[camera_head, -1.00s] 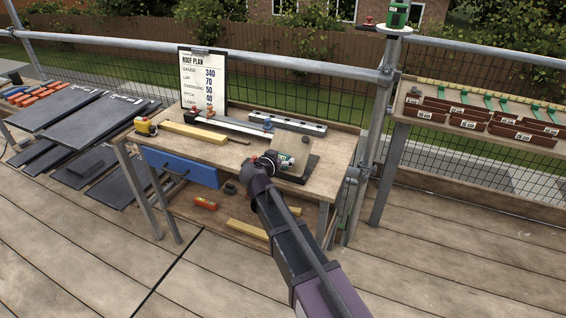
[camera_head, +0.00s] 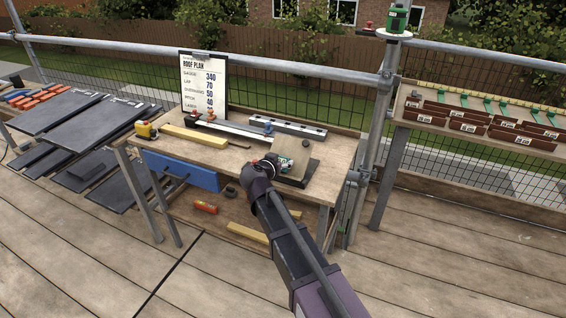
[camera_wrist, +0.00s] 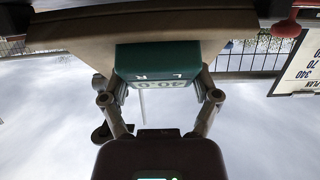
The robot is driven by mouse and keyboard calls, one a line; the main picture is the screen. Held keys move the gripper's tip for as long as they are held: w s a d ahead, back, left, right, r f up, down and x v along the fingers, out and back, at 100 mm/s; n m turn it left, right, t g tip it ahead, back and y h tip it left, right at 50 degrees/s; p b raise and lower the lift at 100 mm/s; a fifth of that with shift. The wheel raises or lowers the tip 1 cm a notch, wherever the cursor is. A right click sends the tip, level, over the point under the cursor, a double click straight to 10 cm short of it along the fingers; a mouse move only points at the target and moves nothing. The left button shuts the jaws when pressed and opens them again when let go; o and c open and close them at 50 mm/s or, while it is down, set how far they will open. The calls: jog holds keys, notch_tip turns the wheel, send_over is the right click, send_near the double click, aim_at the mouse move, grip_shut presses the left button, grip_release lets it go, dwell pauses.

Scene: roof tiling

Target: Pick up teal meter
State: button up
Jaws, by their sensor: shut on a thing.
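The teal meter (camera_wrist: 158,62) sits between the two fingers of my gripper (camera_wrist: 160,88) in the wrist view, its pale display showing upside down. The fingers are shut on its sides. In the head view my gripper (camera_head: 270,163) is over the right part of the workbench (camera_head: 325,165). Only a small greenish bit of the meter shows there beside the gripper. A tan panel (camera_head: 293,152) is right behind it, above a dark base. I cannot tell whether the meter touches the panel.
A roof plan board (camera_head: 203,80), a metal level (camera_head: 290,126), a yellow strip (camera_head: 195,135) and a yellow tape measure (camera_head: 145,130) are on the bench. A scaffold post (camera_head: 374,135) stands close at the right. Dark slates (camera_head: 75,110) are at the left.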

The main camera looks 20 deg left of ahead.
jog(key=shift+r+p, duration=1.65)
jog(key=shift+r, duration=0.15)
jog(key=s+a+r+p, duration=0.1)
jog(key=s, duration=1.5)
